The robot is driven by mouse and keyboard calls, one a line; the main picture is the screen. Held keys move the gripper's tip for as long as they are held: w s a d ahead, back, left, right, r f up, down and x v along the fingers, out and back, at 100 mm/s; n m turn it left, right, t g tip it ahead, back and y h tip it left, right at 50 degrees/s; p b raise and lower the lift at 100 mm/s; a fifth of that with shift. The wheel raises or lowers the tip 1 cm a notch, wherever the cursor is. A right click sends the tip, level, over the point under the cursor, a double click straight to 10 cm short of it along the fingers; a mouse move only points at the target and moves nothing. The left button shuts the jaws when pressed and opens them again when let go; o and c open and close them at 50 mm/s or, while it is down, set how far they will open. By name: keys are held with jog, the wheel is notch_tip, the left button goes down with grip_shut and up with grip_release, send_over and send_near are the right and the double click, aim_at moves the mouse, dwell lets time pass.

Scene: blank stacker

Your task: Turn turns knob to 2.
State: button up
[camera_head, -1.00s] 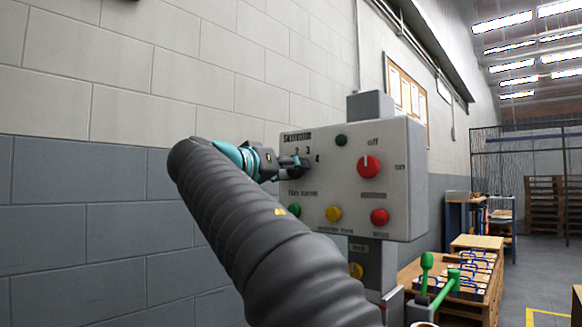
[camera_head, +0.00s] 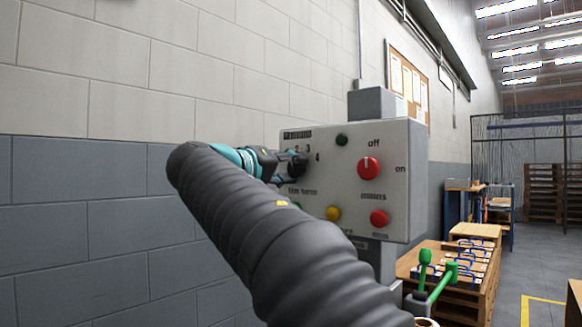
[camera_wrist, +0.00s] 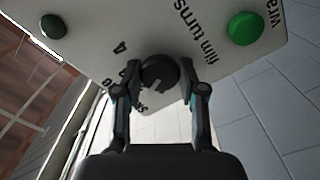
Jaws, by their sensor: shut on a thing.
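The turns knob is a round dark knob (camera_wrist: 158,73) with a pale pointer mark, above the "film turns" label on the grey control panel (camera_head: 350,190). In the head view the knob (camera_head: 298,166) is partly covered by my gripper (camera_head: 290,165). In the wrist view my gripper (camera_wrist: 157,78) has one finger on each side of the knob and is shut on it. Numbers, with 4 the clearest, stand around the knob. I cannot tell which number the pointer mark faces.
The panel also carries a red mains knob (camera_head: 368,168) between off and on, a dark green lamp (camera_head: 341,140), a yellow button (camera_head: 333,213) and a red button (camera_head: 379,217). A green button (camera_wrist: 245,28) shows in the wrist view. Green-handled levers (camera_head: 440,275) stand below right.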

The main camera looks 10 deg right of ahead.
dwell(0.3)
jog(key=o, duration=1.1)
jog(key=shift+o, duration=0.2)
jog(key=v, duration=1.2)
